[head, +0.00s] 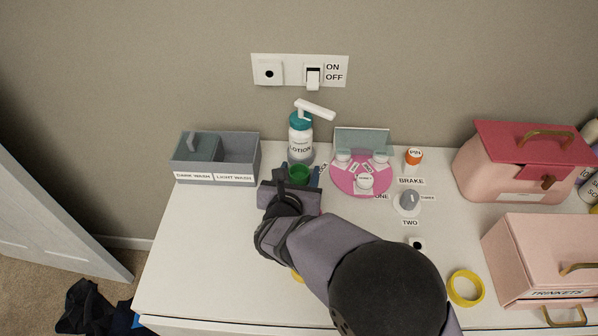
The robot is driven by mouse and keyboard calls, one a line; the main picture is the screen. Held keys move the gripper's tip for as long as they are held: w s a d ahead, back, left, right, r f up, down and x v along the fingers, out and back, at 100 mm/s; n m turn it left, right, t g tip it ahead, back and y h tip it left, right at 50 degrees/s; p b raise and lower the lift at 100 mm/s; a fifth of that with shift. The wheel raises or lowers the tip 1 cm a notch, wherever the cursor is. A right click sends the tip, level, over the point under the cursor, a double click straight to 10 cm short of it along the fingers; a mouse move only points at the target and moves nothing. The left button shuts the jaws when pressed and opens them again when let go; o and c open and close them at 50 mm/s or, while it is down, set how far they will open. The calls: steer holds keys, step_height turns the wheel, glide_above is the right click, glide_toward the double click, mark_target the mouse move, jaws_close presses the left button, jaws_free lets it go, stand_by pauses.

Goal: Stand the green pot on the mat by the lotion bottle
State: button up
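The green pot (299,173) is just in front of the white lotion bottle (300,143) with its teal collar and pump. My gripper (300,177) reaches in from the front, with a finger on each side of the pot. The view does not show whether the fingers press on it. My gripper hides the pot's lower part and base, so I cannot tell whether it rests on anything. No mat shows clearly by the bottle; a reddish patch (309,201) at my gripper is too covered to identify.
A grey two-part bin (217,179) stands left of the bottle. A pink disc (345,184) with white knobs lies close on the right. Further right are an orange-capped button (413,156), a grey knob (408,201), yellow tape (466,273) and pink boxes (500,175).

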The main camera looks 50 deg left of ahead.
steer(key=shift+r, duration=0.1)
steer(key=shift+r, duration=0.15)
steer(key=v, duration=1.2)
steer(key=shift+d, duration=0.1)
steer(key=shift+w, duration=0.15)
